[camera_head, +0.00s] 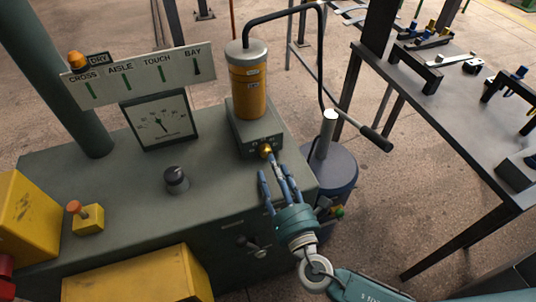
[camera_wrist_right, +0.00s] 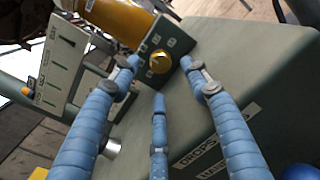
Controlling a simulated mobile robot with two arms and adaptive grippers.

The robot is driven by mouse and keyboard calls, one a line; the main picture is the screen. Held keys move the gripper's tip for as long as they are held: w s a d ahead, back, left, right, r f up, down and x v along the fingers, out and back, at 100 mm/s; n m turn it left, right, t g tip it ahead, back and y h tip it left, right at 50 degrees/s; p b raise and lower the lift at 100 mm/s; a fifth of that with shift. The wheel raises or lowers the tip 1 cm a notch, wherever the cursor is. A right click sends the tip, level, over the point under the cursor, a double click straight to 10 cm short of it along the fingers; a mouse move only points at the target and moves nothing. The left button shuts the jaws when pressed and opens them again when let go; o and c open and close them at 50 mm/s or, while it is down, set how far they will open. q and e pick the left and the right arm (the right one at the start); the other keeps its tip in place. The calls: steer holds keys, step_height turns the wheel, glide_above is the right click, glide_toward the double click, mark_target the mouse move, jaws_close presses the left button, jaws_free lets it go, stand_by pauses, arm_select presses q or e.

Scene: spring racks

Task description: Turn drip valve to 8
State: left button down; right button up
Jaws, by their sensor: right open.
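The drip valve looks to be the round brass knob (camera_head: 266,150) on the front of the grey base block (camera_head: 250,133) under a yellow oil cylinder (camera_head: 248,92). In the right wrist view the knob (camera_wrist_right: 160,61) sits on a grey plate (camera_wrist_right: 178,72) with small pale labels, too small to read. My right gripper (camera_head: 277,171) is open, its blue fingers pointing at the knob. In the right wrist view the fingertips (camera_wrist_right: 160,72) are spread to either side of the knob and below it; I cannot tell whether they touch it. My left gripper is not in view.
A lever handle (camera_head: 376,138) juts right. A workbench (camera_head: 455,120) stands at the right.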

mark_target(268, 166)
steer(key=shift+x, duration=2.65)
